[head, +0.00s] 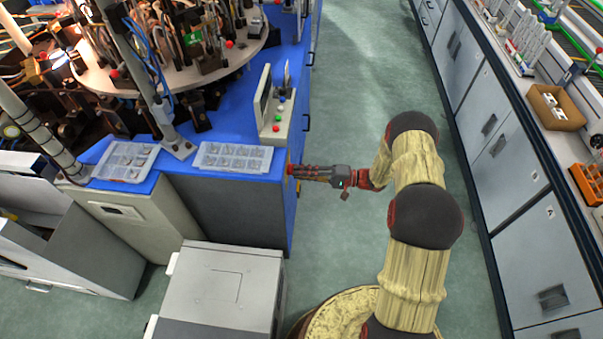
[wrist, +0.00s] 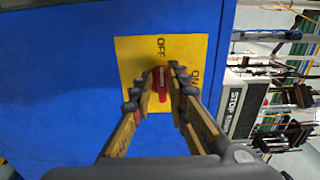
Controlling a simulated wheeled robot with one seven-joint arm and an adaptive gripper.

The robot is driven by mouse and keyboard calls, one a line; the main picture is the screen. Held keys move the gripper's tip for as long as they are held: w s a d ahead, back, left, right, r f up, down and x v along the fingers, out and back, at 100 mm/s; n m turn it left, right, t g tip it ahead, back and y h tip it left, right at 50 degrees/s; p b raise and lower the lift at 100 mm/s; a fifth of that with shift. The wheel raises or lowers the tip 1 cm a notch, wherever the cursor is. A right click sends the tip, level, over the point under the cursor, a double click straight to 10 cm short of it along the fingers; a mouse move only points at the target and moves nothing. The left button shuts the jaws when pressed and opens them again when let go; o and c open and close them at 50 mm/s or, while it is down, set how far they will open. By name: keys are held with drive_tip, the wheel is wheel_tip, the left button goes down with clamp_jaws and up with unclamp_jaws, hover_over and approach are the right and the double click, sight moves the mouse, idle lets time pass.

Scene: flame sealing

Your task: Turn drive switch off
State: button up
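The drive switch (wrist: 162,82) is a red handle on a yellow plate (wrist: 128,58) fixed to a blue panel. In the wrist view the plate reads OFF above the handle and ON to its right. The handle lies upright in that view, in line with the OFF label. My gripper (wrist: 161,72) has its fingertips on either side of the handle, close against it, and appears shut on it. In the head view my gripper (head: 293,171) reaches left to the blue machine's side; the switch is mostly hidden there.
The blue machine (head: 232,190) carries two part trays and a button box (head: 278,110). A grey cabinet (head: 222,285) stands in front of it. A bench with drawers (head: 510,165) runs along the right. The green floor between (head: 352,75) is clear.

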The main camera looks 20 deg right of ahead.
drive_tip(key=shift+o, duration=1.1)
drive_tip(key=shift+r, duration=0.1)
drive_tip(key=v, duration=1.2)
